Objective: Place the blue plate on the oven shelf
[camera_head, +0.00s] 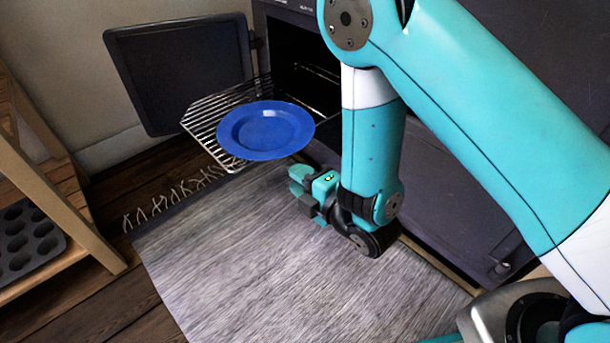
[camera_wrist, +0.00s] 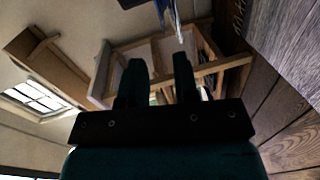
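The blue plate (camera_head: 265,131) appears to lie flat on the wire oven shelf (camera_head: 208,125). The shelf sticks out from the open oven (camera_head: 300,60). The plate's near right edge seems to reach to or past the shelf's side. My gripper (camera_head: 297,187) is just below and right of the plate in the head view, apart from it. In the wrist view its two fingers (camera_wrist: 159,68) stand apart with nothing between them. A thin bluish edge at the top of the wrist view may be the plate and shelf.
The oven door (camera_head: 180,70) is swung open to the left. A wooden rack (camera_head: 60,200) with a dark muffin tin (camera_head: 25,240) stands at the left. A grey fringed rug (camera_head: 250,250) covers the floor below my gripper.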

